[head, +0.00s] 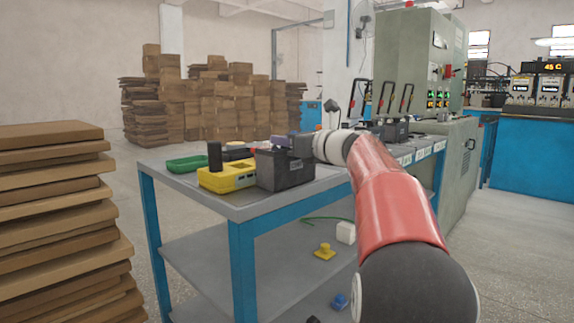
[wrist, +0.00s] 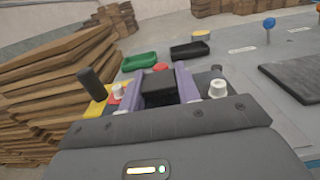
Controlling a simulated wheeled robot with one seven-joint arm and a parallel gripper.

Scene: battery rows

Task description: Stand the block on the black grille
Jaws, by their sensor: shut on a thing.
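A dark block (wrist: 158,88) sits between the two purple fingers of my gripper (wrist: 159,92) in the wrist view. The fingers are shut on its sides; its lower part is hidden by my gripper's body. In the head view my gripper (head: 281,142) is just above a dark grey battery (head: 286,172), and the block cannot be made out there. Whether the block touches the battery cannot be told. A flat black panel, which looks like the grille (wrist: 292,82), lies on the table at the right of the wrist view, apart from my gripper.
A yellow device (head: 227,178) with an upright black piece (head: 215,156) stands left of the battery. A green tray (head: 187,164) and a black tray (wrist: 189,51) lie farther off. A blue knob (wrist: 268,24) stands up at the back right. Bare grey tabletop (wrist: 235,60) shows between.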

